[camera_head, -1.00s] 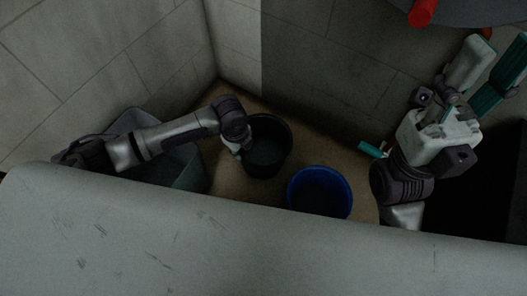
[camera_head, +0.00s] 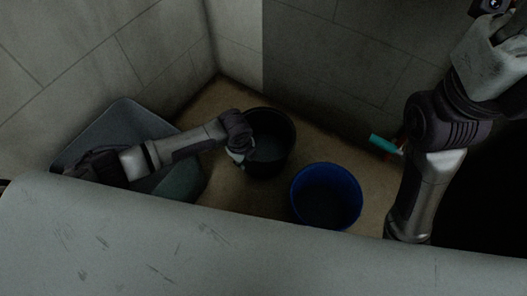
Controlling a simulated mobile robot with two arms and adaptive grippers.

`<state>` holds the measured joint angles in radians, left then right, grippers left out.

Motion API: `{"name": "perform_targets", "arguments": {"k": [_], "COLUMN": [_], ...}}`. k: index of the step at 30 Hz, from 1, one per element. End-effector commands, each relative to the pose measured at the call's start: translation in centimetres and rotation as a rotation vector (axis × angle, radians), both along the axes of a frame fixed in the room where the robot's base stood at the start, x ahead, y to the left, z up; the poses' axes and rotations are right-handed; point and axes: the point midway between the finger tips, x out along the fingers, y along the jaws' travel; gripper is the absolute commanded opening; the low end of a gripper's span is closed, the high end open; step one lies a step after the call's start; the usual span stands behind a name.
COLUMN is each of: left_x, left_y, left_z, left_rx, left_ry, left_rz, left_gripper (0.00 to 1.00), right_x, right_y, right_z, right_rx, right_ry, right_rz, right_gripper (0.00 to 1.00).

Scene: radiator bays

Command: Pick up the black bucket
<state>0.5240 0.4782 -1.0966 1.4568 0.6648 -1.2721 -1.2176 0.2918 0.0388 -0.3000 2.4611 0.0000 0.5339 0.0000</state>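The black bucket (camera_head: 283,121) stands on the tan floor near the back corner, open side up. My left arm reaches in from the left, and my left gripper (camera_head: 238,156) is at the bucket's left rim. The wrist hides most of the fingers, so I cannot tell whether they are open or shut on the rim. My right arm rises at the right side. The white body of my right gripper (camera_head: 494,58) shows at the upper right, and its fingertips are out of the frame.
A blue bucket (camera_head: 328,170) stands just right of and nearer than the black one. A grey bin (camera_head: 122,117) is at the left under my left arm. A small teal-handled thing (camera_head: 383,144) lies at the right. Walls close in the back; a pale scratched surface (camera_head: 240,258) spans the front.

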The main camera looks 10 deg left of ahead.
Motion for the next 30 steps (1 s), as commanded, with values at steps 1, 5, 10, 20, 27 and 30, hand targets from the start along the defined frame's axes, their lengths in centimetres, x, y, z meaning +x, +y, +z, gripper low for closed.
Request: {"name": "perform_targets", "arguments": {"k": [1, 5, 10, 20, 27, 30], "left_x": [0.05, 0.08, 0.07, 0.06, 0.05, 0.34], "left_y": [-0.02, -0.04, -0.05, -0.06, -0.05, -0.21], "left_z": [-0.67, -0.88, -0.79, -0.78, -0.79, -0.49], "left_rx": [0.0, 0.0, 0.0, 0.0, 0.0, -0.005], "left_ry": [0.0, 0.0, 0.0, 0.0, 0.0, -0.007], "left_rz": [0.0, -0.001, -0.001, -0.001, -0.001, -0.001], "left_gripper": [0.33, 0.33, 0.33, 0.0, 0.0, 0.0], "right_x": [-0.23, -0.44, -0.42, -0.42, -0.44, -0.44], "right_y": [0.01, 0.04, 0.05, 0.05, 0.06, 0.06], "right_z": [-0.12, 0.24, 0.34, 0.32, 0.31, 0.34], "right_rx": [-0.001, -0.002, -0.002, -0.002, -0.002, -0.002], "right_ry": [-0.012, -0.022, -0.021, -0.021, -0.022, -0.022], "right_rz": [0.0, -0.002, -0.002, -0.001, -0.001, -0.001], "right_gripper": [0.4, 0.4, 0.4, 0.4, 0.4, 0.4]}}
